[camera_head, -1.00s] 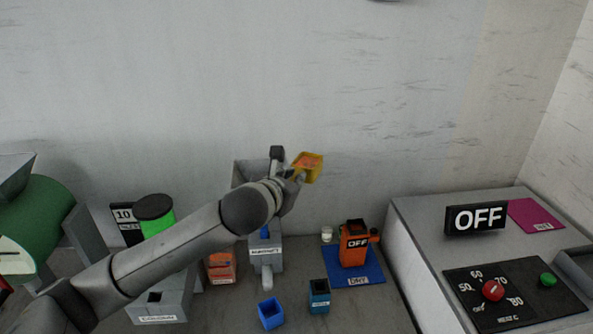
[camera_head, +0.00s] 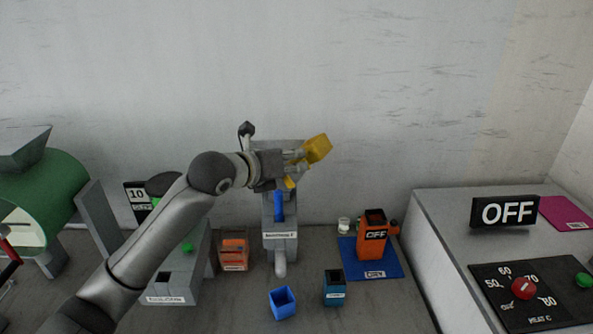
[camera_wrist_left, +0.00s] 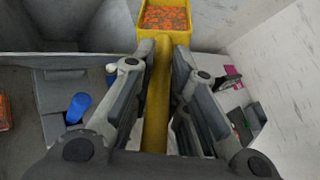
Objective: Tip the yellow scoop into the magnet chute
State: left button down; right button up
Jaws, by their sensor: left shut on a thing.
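My left gripper (camera_head: 298,160) is shut on the handle of the yellow scoop (camera_head: 317,148). In the wrist view the handle runs between the fingers, and the scoop's bowl (camera_wrist_left: 165,18) holds orange-red granules. In the head view the bowl is tilted, and its contents are hidden. The grey magnet chute (camera_head: 280,243), with a blue part on its front, stands below my gripper. Its upper opening is mostly hidden by my gripper in the head view. The bowl is up and to the right of the chute. My right gripper is not in view.
An orange container (camera_head: 372,240) stands on a blue mat (camera_head: 392,268) to the right. A blue cup (camera_head: 283,303) and a teal cup (camera_head: 334,290) stand in front. A green machine (camera_head: 55,195) is at the left; a grey cabinet with an OFF sign (camera_head: 504,211) is at the right.

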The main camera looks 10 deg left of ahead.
pick_arm(q)
jog(key=shift+a+f+n+h+b, duration=0.15)
jog(key=shift+f+n+h+b, duration=0.15)
jog(key=shift+n+b, duration=0.1)
jog(key=a+n+h+b, duration=0.1)
jog(key=b, duration=0.1)
jog(key=w+a+r+n+h+b, duration=0.1)
jog(key=a+n+b, duration=0.1)
jog(key=b, duration=0.1)
jog(key=a+n+b, duration=0.1)
jog(key=a+b, duration=0.1)
jog(key=shift+w+a+r+h+b, duration=0.25)
jog(key=shift+r+h+b, duration=0.05)
jog(key=shift+h+b, duration=0.1)
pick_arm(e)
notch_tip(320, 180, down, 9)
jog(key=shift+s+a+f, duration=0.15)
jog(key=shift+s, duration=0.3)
